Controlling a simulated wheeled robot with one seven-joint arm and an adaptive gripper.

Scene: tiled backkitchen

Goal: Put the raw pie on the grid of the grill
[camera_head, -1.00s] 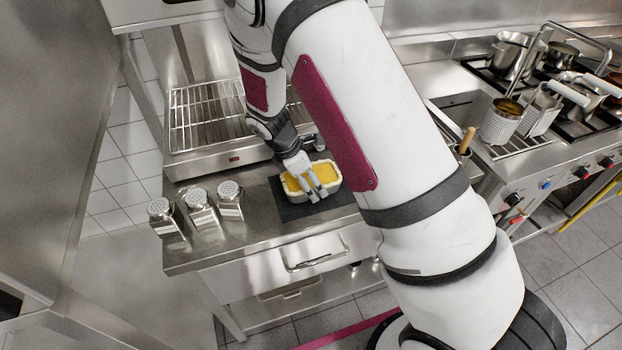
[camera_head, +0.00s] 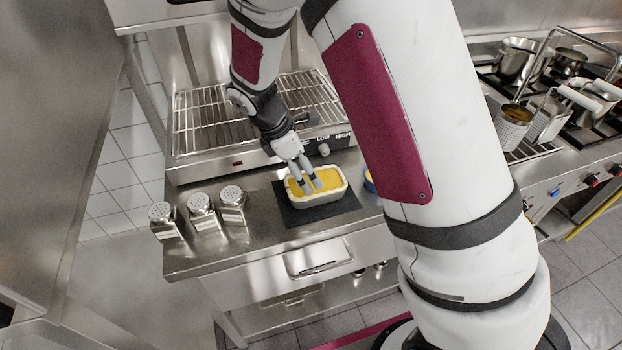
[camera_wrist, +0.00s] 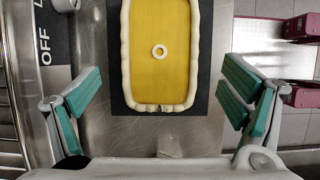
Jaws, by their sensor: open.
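The raw pie (camera_head: 330,190) is a pale rectangular crust with a yellow filling. It sits on a dark mat (camera_head: 318,213) on the steel counter. In the wrist view the pie (camera_wrist: 160,70) has a small dough ring on its filling and lies between and ahead of the fingers. My gripper (camera_head: 305,188) is above the pie, seen against its filling in the head view. The gripper (camera_wrist: 162,108) is open with green pads spread wide on either side, holding nothing. The grill's grid (camera_head: 215,125) is bare where visible, behind the pie; my arm hides part of it.
Several metal shakers (camera_head: 202,212) stand on the counter left of the mat. The grill's knob (camera_head: 324,149) is just behind the pie. A stove (camera_head: 560,160) with pots and fryer baskets is at the right.

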